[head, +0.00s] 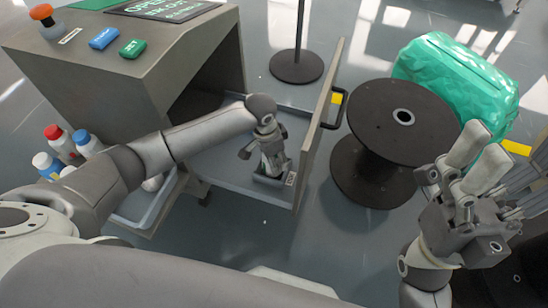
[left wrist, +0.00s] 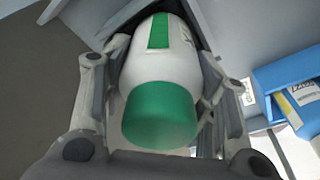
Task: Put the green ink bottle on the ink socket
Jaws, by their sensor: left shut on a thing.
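The green ink bottle (left wrist: 160,105) is white with a green cap and a green stripe. It lies between the fingers of my left gripper (head: 271,160), which is shut on it. In the head view this gripper points down into the open drawer, and its fingers mostly hide the bottle. The ink socket (head: 270,180), a small grey holder with a pale label, is directly below the fingertips. I cannot tell whether the bottle's lower end touches or sits inside it. My right gripper (head: 481,157) is raised at the right, fingers apart and empty.
The open drawer (head: 318,135) has a front panel with a black handle. The grey machine (head: 130,60) stands behind left. Bottles with red and blue caps (head: 62,145) stand at left. A black cable spool (head: 385,140) and a green wrapped bundle (head: 455,75) stand right.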

